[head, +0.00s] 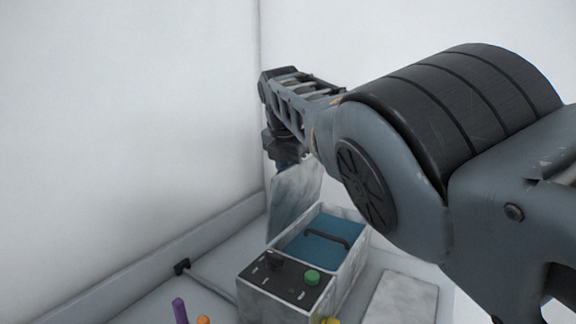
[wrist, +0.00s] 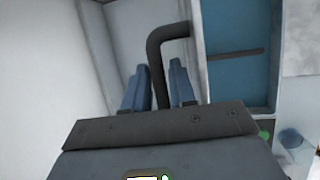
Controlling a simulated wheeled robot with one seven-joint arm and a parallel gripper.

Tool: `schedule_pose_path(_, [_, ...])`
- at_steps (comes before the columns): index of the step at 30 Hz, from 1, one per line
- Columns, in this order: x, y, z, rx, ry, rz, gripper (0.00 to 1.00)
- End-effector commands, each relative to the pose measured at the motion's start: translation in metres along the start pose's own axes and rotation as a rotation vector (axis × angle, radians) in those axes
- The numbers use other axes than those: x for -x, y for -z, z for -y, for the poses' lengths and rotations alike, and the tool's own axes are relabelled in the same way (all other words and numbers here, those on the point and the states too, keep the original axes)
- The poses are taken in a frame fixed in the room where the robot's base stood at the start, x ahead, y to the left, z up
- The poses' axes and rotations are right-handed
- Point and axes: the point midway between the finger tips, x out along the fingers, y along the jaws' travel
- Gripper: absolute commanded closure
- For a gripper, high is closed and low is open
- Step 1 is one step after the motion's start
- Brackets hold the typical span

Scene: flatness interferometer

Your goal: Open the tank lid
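The tank (head: 352,262) is the pale, marbled box in the lower middle of the head view, with a blue inside. It shows at the upper right of the wrist view (wrist: 238,82). Its lid (head: 296,198) stands raised and steeply tilted at the tank's far left side. My gripper (head: 284,160) is at the lid's upper part; its fingertips are hard to see in the head view. In the wrist view, the dark bent lid handle (wrist: 157,70) runs between the two blue fingers (wrist: 158,80), which appear closed around it.
A dark control panel (head: 285,283) with a green knob (head: 311,278) is at the tank's front. A dark bar (head: 325,236) crosses the blue inside. A pale slab (head: 402,298) lies right. Purple (head: 180,310) and orange (head: 203,320) items stand at front. White walls are close behind.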

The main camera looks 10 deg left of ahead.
Motion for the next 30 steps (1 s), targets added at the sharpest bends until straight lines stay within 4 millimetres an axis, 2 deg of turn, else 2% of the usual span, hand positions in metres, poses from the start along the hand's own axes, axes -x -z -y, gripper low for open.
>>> schedule_pose_path(5, [0.003, 0.000, -0.001, -0.001, -0.003, 0.002, 0.75])
schedule_pose_path(11, [0.018, 0.001, 0.001, -0.001, -0.004, 0.004, 0.75])
schedule_pose_path(15, [0.043, 0.000, 0.000, 0.001, -0.003, 0.002, 0.75])
schedule_pose_path(21, [0.068, 0.001, 0.000, 0.001, 0.000, 0.000, 0.75])
schedule_pose_path(30, [0.076, 0.001, 0.000, 0.000, 0.002, -0.002, 0.75])
